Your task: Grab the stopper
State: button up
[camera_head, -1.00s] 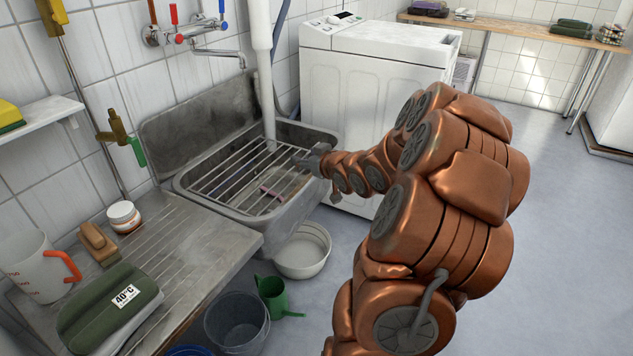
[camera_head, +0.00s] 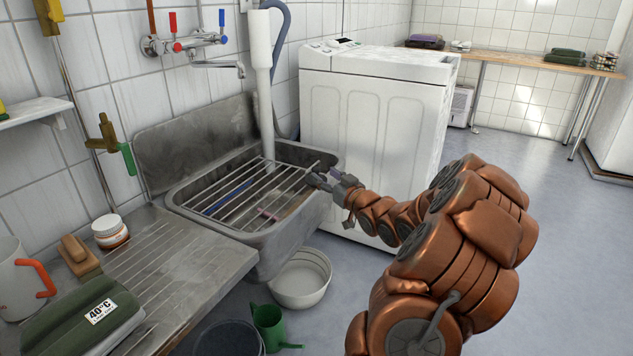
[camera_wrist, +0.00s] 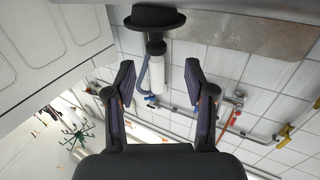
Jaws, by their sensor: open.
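The stopper (camera_wrist: 155,18) appears in the wrist view as a black, round, flanged piece at the top edge, by the grey metal of the sink. That view looks upside down. My gripper (camera_wrist: 160,78) is open and empty, one finger on each side, with the stopper beyond the fingertips and roughly centred between them. In the head view my gripper (camera_head: 318,174) is at the right rim of the sink (camera_head: 290,215), close to the washing machine. I cannot make out the stopper in the head view; the gripper may hide it.
A wire rack (camera_head: 235,195) covers the sink. A white pipe (camera_head: 262,90) stands behind it and a washing machine (camera_head: 375,110) to the right. A white basin (camera_head: 300,280), a green watering can (camera_head: 268,325) and a dark bucket (camera_head: 228,340) are on the floor below.

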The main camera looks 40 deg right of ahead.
aim_at(318, 170)
jog(key=w+b, duration=0.1)
jog(key=w+d, duration=0.1)
jog(key=w, duration=0.1)
jog(key=shift+w+f+b, duration=0.2)
jog(key=shift+w+b, duration=0.05)
jog(key=shift+b, duration=0.1)
jog(key=shift+w+d+r, duration=0.1)
jog(key=shift+w+d, duration=0.1)
jog(key=shift+w, duration=0.45)
jog(key=shift+c, duration=0.2)
grip_shut()
